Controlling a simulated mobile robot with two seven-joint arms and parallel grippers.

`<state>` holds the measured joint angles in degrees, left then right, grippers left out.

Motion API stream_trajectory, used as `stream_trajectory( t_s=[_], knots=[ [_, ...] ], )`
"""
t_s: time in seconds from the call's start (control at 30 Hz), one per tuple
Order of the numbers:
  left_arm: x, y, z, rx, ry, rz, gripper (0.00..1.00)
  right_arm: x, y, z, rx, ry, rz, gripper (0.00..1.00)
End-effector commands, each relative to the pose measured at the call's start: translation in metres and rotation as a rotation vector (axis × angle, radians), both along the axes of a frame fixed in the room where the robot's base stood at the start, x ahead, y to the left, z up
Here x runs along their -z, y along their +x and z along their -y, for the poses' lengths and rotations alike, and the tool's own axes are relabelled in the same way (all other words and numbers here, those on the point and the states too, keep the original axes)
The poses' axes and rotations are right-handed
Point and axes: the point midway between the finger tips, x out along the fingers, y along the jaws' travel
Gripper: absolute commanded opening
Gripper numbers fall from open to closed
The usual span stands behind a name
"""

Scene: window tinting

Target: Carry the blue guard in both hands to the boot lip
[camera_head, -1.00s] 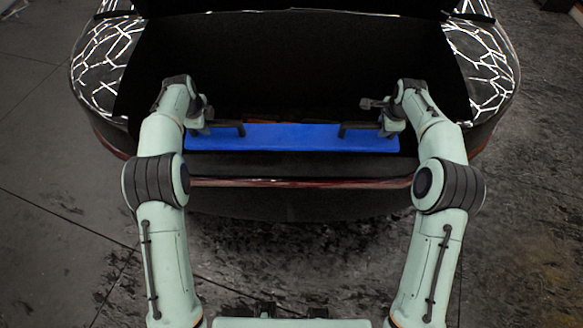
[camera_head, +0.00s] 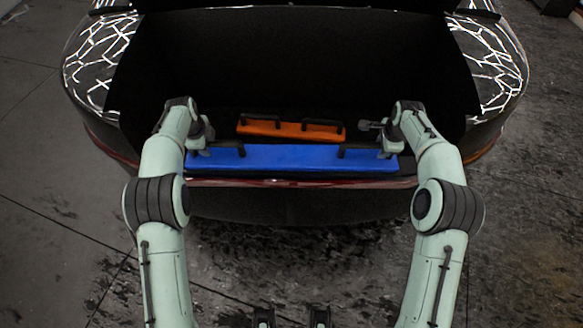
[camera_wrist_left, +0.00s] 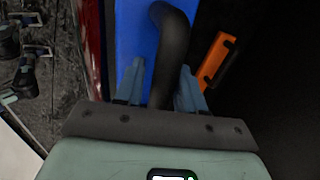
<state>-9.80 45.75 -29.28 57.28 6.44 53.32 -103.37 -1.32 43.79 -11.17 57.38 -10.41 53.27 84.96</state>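The blue guard (camera_head: 290,158) is a long flat bar with a black handle near each end. It lies level along the inner side of the boot lip (camera_head: 300,183), close to it; I cannot tell whether it touches. My left gripper (camera_head: 210,151) is at the guard's left handle. In the left wrist view the guard (camera_wrist_left: 137,40) shows beneath the black handle (camera_wrist_left: 173,50), which sits between the fingers of my left gripper (camera_wrist_left: 158,92). My right gripper (camera_head: 376,150) is at the right handle and appears closed on it, its fingertips partly hidden.
An orange bar with black handles (camera_head: 290,131) lies in the boot just behind the guard, and it also shows in the left wrist view (camera_wrist_left: 216,60). The dark boot walls rise on both sides.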

Motion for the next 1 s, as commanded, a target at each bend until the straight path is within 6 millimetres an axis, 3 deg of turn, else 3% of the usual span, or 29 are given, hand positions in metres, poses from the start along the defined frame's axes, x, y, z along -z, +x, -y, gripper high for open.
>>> stream_trajectory(
  t_s=[0.43,0.8,1.0],
  knots=[
    [-0.009,-0.001,0.000,0.001,0.000,0.002,0.56,-0.002,0.000,0.000,0.000,0.000,0.000,0.56],
    [-0.080,-0.019,0.000,0.001,-0.002,0.005,0.56,-0.002,0.000,0.000,0.000,0.000,0.000,0.56],
    [-0.108,-0.027,0.000,0.001,0.000,0.002,0.56,-0.002,0.000,0.000,0.000,0.000,0.000,0.56]
  ],
)
